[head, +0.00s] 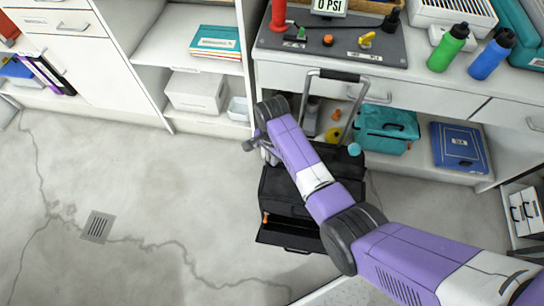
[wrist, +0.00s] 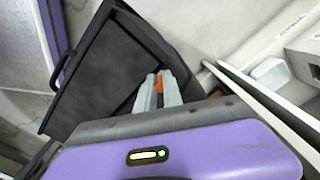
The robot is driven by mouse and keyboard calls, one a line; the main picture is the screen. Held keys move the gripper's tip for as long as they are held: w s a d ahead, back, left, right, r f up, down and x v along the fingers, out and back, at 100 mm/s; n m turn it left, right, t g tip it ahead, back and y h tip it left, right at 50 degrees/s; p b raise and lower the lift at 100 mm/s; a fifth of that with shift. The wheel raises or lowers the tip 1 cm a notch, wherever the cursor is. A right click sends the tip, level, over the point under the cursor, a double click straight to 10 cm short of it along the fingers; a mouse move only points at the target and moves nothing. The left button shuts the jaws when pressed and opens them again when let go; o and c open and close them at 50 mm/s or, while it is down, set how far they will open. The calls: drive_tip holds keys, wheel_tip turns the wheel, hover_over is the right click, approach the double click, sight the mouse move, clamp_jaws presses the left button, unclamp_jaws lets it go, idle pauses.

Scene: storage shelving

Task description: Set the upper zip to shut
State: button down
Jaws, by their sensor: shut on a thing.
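A black case (head: 312,188) with a raised pull handle (head: 341,76) stands on the floor against the shelving. An orange tab (head: 265,217) shows low on its left front. My gripper (head: 268,152) is at the case's upper left corner, with my purple arm reaching across the case from the right. In the wrist view my gripper (wrist: 158,94) has its pale fingers shut on a small orange zip pull (wrist: 159,82), against the black case (wrist: 105,75). The upper zip's track is hidden or too dark to make out.
A lower black flap or tray (head: 288,238) juts out at the case's front. Shelving behind holds a teal bag (head: 387,128), a blue binder (head: 459,147) and a white box (head: 197,92). Bare concrete floor (head: 130,190) lies free to the left, with a drain grate (head: 97,227).

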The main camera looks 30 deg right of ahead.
sight(360, 178)
drive_tip(key=s+d+p, duration=0.2)
drive_tip(key=d, duration=0.1)
drive_tip(key=s+d+p, duration=0.2)
drive_tip(key=d, duration=0.1)
drive_tip(key=s+d+p, duration=0.2)
drive_tip(key=shift+s+d+r+p, duration=0.3)
drive_tip(key=shift+d+r+p, duration=0.05)
drive_tip(key=shift+d, duration=0.05)
drive_tip(key=s+d+p, duration=0.1)
drive_tip(key=s+d, duration=0.2)
drive_tip(key=d, duration=0.2)
drive_tip(key=s+d+p, duration=0.2)
drive_tip(key=s+d, duration=0.2)
drive_tip(key=d, duration=0.1)
drive_tip(key=s+d+p, duration=0.1)
drive_tip(key=s+d, duration=0.3)
drive_tip(key=d, duration=0.2)
drive_tip(key=shift+s+f, duration=0.2)
drive_tip(key=shift+f, duration=0.2)
drive_tip(key=c, duration=1.5)
unclamp_jaws()
drive_tip(key=shift+a+r, duration=0.1)
drive_tip(key=shift+r, duration=0.1)
wheel_tip(360, 178, up, 8)
drive_tip(key=shift+f+p, duration=0.25)
drive_tip(key=shift+p, duration=0.8)
